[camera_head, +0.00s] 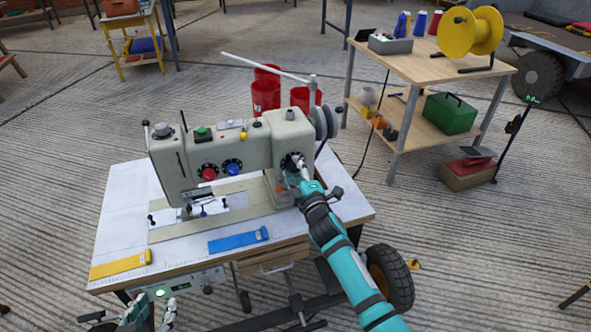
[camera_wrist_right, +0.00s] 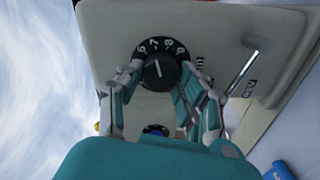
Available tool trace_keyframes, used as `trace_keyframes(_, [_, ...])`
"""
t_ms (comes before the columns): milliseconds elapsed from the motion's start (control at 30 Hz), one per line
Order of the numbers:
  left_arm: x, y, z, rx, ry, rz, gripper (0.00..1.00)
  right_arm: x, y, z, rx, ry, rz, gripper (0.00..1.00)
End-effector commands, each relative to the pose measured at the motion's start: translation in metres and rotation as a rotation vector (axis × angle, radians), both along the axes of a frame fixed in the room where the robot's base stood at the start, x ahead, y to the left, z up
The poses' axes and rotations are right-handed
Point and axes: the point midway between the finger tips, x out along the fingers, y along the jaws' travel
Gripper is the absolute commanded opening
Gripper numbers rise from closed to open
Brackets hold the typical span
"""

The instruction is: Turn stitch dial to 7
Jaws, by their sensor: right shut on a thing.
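The stitch dial (camera_wrist_right: 161,70) is a black round knob on the sewing machine's pale panel. White digits around its top include 7 and 8, and its short white line leans slightly up-left, roughly toward the 7. My right gripper (camera_wrist_right: 161,82) has its fingers on either side of the knob, shut on it. In the head view, my right gripper (camera_head: 297,166) is at the right end of the beige sewing machine (camera_head: 228,150) and hides part of the dial. My left gripper (camera_head: 152,312) is at the bottom edge, partly cut off, its fingers apart and empty.
The machine stands on a white-topped table (camera_head: 120,215) with a blue ruler-like piece (camera_head: 238,240) and a yellow one (camera_head: 121,264). Red and blue knobs (camera_head: 232,167) sit left of the dial. Red buckets (camera_head: 265,95) and a wooden workbench (camera_head: 440,65) stand behind.

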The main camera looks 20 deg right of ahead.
Motion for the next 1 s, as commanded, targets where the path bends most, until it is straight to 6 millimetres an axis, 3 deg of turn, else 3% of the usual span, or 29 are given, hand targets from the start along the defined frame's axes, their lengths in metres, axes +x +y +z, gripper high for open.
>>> trace_keyframes(167, [0.000,0.000,0.000,0.000,0.000,0.000,0.40,0.000,0.000,-0.002,-0.001,0.004,-0.001,0.05])
trace_keyframes(200, [0.000,0.000,0.000,0.000,0.000,0.000,0.40,0.000,0.000,-0.002,-0.001,0.004,-0.001,0.40])
trace_keyframes(367, [0.000,0.000,0.000,0.000,0.000,0.000,0.40,0.000,0.000,-0.002,-0.002,0.003,0.000,0.60])
trace_keyframes(733, [0.000,0.000,0.001,0.001,-0.003,0.000,0.40,-0.008,-0.001,-0.002,-0.003,0.003,0.000,0.60])
trace_keyframes(1000, [0.000,0.000,0.000,0.000,-0.002,0.000,0.40,-0.059,-0.002,-0.003,-0.003,0.005,0.000,0.60])
